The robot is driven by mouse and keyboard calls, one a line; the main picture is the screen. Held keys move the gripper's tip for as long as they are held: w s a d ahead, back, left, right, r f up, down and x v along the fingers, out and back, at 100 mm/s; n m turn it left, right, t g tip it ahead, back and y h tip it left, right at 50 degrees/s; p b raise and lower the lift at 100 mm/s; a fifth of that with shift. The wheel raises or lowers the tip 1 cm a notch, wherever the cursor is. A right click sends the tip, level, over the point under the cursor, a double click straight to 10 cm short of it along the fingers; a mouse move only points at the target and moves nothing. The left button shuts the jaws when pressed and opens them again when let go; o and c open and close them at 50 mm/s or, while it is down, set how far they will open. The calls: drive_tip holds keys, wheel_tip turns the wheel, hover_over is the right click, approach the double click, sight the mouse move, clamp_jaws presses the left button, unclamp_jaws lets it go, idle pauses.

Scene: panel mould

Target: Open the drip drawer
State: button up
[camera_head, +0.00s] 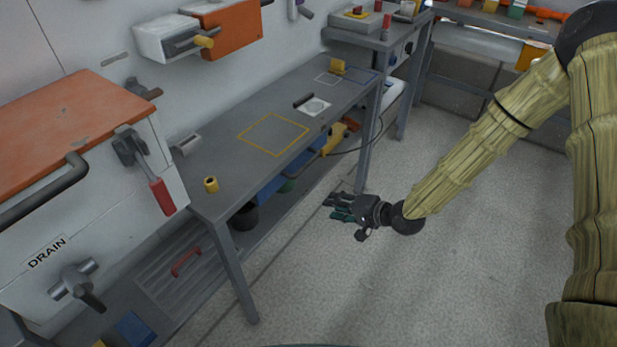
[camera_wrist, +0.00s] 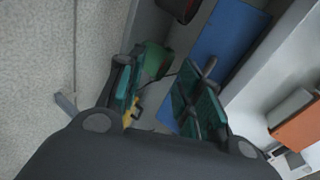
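A grey ribbed drawer front with a red bar handle (camera_head: 186,262) sits low at the left, below the white cabinet marked DRAIN; I take it to be the drip drawer (camera_head: 165,282). It looks shut, though I cannot be sure from this angle. My gripper (camera_head: 340,207) is out over the floor, to the right of the workbench's front legs and well apart from the handle. In the wrist view my gripper (camera_wrist: 160,100) has its two green-padded fingers spread with nothing held between them. The red handle cannot be made out for certain in the wrist view.
The grey workbench (camera_head: 225,185) stands between the drawer and my gripper, with a front leg (camera_head: 237,275) near the drawer. A dark bucket (camera_head: 245,216) and blue bins are on its lower shelf. A red-handled lever (camera_head: 160,195) juts from the cabinet. The floor (camera_head: 310,285) in front is clear.

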sight(309, 161)
drive_tip(key=w+r+t+y+b, duration=0.25)
drive_tip(key=w+r+b, duration=0.3)
drive_tip(key=w, duration=0.35)
drive_tip(key=shift+m+g+y, duration=0.3)
drive_tip(key=shift+g+y, duration=0.05)
drive_tip(key=shift+g, duration=0.1)
drive_tip(key=b+x, duration=0.2)
drive_tip(key=x, duration=0.8)
drive_tip(key=shift+w+a+f, duration=0.1)
drive_tip(key=shift+w+f, duration=0.05)
drive_tip(key=shift+f, duration=0.05)
clamp_jaws()
